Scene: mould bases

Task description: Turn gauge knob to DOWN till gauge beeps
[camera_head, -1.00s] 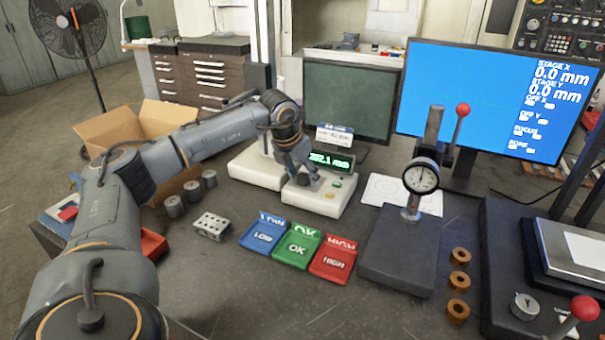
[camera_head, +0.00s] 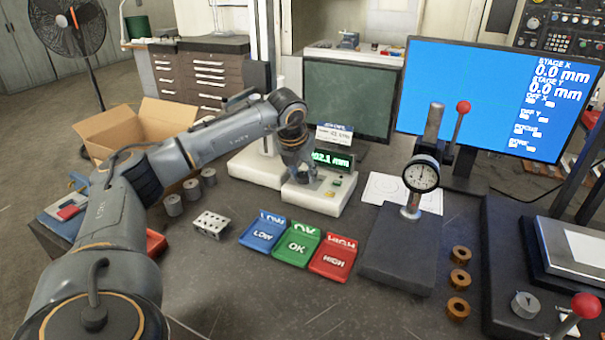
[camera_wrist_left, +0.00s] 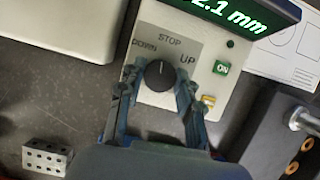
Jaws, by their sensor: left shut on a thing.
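The height gauge (camera_head: 325,204) has a white base with a green-lit display (camera_head: 335,159); its visible digits end in 2.1 mm. In the left wrist view, the black round gauge knob (camera_wrist_left: 160,75) sits on a grey panel (camera_wrist_left: 172,42) marked DOWN at left, STOP at top and UP at right. The knob's white mark points up toward STOP. My left gripper (camera_head: 303,176) reaches down over the panel, and its fingers (camera_wrist_left: 159,80) are shut on the knob, one on each side. In the head view the gripper hides the knob and part of the display. My right gripper is not in view.
A green ON button (camera_wrist_left: 221,68) and a yellow button (camera_wrist_left: 208,100) lie right of the knob. In front are LOW (camera_head: 262,234), OK (camera_head: 297,247) and HIGH (camera_head: 332,260) trays. A dial gauge stand (camera_head: 400,250) stands right. A holed metal block (camera_head: 211,225) lies left.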

